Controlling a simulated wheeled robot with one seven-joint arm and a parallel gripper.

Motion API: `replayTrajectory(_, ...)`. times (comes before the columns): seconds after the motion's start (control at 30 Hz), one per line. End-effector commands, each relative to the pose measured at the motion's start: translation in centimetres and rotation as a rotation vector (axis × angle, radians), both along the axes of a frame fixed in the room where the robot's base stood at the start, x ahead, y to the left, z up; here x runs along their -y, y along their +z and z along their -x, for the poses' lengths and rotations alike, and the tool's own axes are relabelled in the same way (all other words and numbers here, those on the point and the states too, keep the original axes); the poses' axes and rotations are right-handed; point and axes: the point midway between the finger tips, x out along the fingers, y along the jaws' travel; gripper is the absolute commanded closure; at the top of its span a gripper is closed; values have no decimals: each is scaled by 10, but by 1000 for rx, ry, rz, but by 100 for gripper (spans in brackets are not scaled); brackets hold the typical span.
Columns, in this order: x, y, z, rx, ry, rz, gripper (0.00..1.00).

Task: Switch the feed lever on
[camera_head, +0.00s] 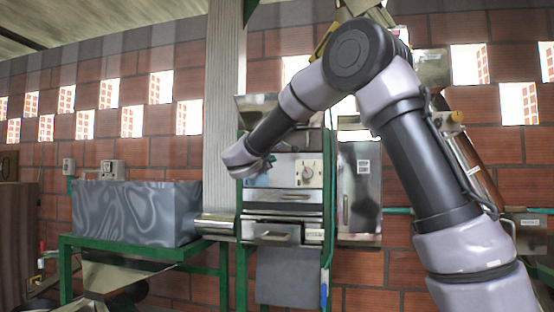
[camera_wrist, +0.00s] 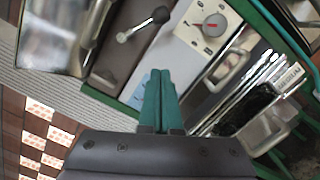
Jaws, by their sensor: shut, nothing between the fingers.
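A lever with a black ball knob (camera_wrist: 160,15) and a pale shaft shows at the top of the wrist view, on a dark brown panel. It looks like the feed lever, but no label confirms this. A round dial with a red mark (camera_wrist: 215,24) sits on a white plate to its right; it also shows in the head view (camera_head: 306,172). My gripper (camera_wrist: 160,72) has teal fingers pressed together and empty. The fingertips appear below the lever and dial in the wrist picture, apart from both. In the head view my wrist hides the lever and most of the gripper.
The machine has steel drawers (camera_head: 285,196) below the dial and a steel box (camera_head: 358,190) at its right. A grey marbled tank (camera_head: 135,212) stands on a green frame at left. A pale post (camera_head: 224,110) rises close beside my wrist.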

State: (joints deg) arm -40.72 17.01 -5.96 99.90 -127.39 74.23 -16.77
Motion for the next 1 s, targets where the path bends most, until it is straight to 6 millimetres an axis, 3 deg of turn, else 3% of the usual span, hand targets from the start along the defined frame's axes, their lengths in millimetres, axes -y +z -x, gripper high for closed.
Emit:
replayTrajectory(0.23,-9,-1,22,1,-1,-1,100)
replayTrajectory(0.77,-8,-1,23,-1,-4,-4,100)
replayTrajectory(0.87,7,-2,27,-17,-27,-37,100)
replayTrajectory(1.0,62,-11,44,-80,-121,-177,100)
